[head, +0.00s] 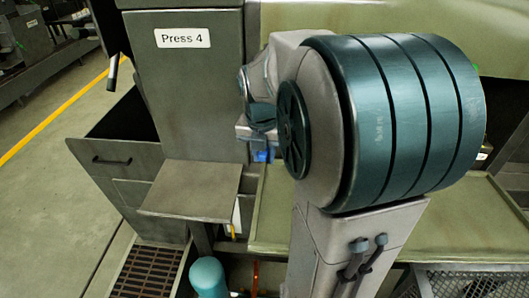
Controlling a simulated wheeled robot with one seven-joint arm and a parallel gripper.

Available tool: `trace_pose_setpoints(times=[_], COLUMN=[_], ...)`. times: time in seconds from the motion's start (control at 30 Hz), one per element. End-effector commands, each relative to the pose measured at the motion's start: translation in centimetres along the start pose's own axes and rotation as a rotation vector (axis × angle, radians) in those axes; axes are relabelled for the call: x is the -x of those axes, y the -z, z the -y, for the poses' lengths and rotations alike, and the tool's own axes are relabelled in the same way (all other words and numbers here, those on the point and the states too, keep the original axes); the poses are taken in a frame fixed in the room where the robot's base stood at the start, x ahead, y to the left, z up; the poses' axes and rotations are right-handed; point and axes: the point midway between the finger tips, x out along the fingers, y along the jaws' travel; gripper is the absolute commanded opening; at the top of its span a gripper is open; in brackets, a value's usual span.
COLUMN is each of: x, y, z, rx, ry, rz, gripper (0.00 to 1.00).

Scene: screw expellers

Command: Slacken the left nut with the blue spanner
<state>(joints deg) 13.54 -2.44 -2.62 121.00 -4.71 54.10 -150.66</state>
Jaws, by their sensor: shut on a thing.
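My own large arm link fills the middle and right of the head view and hides much of the work area. Beyond it, my wrist and gripper (257,132) show only in part, and the fingertips cannot be made out. A small bright blue piece, which looks like part of the blue spanner (262,155), shows just below the gripper, which is shut on it. The rest of the spanner is hidden. The left nut cannot be seen, so I cannot tell whether the spanner touches it.
A grey cabinet labelled Press 4 (183,90) stands at the left of centre. A flat grey shelf (190,190) juts out below it, beside an open-topped bin (105,160). A floor grating (148,270) lies at the lower left.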

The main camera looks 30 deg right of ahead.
Motion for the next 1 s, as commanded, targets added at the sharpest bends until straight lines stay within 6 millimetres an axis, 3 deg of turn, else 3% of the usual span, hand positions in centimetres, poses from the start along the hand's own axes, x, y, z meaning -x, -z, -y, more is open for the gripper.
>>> trace_pose_setpoints(times=[1.0], x=[-0.85], y=[0.12], z=[-0.01], rx=[0.000], ry=[0.000], rz=[0.001], gripper=[0.00])
